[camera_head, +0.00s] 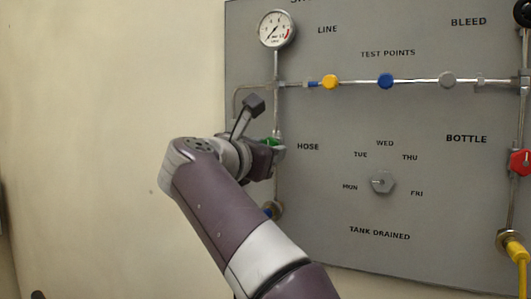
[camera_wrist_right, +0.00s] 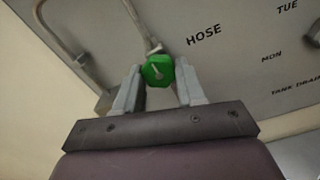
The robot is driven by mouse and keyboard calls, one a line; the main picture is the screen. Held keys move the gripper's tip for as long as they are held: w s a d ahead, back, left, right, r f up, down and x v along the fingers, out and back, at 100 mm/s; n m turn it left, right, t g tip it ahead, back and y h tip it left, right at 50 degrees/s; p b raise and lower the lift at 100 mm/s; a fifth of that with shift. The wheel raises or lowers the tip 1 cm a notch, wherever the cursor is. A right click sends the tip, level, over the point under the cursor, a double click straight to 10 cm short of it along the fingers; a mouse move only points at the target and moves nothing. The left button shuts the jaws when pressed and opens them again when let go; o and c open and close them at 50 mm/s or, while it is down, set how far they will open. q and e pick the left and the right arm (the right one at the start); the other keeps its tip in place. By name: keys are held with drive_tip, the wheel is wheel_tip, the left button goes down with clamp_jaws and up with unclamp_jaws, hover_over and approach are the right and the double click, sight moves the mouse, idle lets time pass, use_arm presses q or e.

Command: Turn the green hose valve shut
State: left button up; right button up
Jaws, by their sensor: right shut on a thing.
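The green hose valve (camera_wrist_right: 157,70) is a knob with a pale pointer mark, beside the HOSE label on the grey panel. In the head view only a small part of the green valve (camera_head: 270,142) shows; my right arm and gripper hide the rest. My right gripper (camera_wrist_right: 160,82) has its two fingers on either side of the knob and is shut on it. In the head view the right gripper (camera_head: 268,150) is at the panel's left side. My left gripper is in neither view.
The grey panel (camera_head: 330,235) carries a pressure gauge (camera_head: 276,29), yellow (camera_head: 330,82) and blue (camera_head: 385,81) test points, a tank-drained dial (camera_head: 382,182) and a red bottle valve (camera_head: 520,162). A thin pipe runs above the green valve. The wall at left is bare.

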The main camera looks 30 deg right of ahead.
drive_tip(key=o, duration=1.1)
drive_tip(key=shift+c, duration=0.2)
drive_tip(key=v, duration=1.2)
drive_tip(key=shift+s+a, duration=0.25)
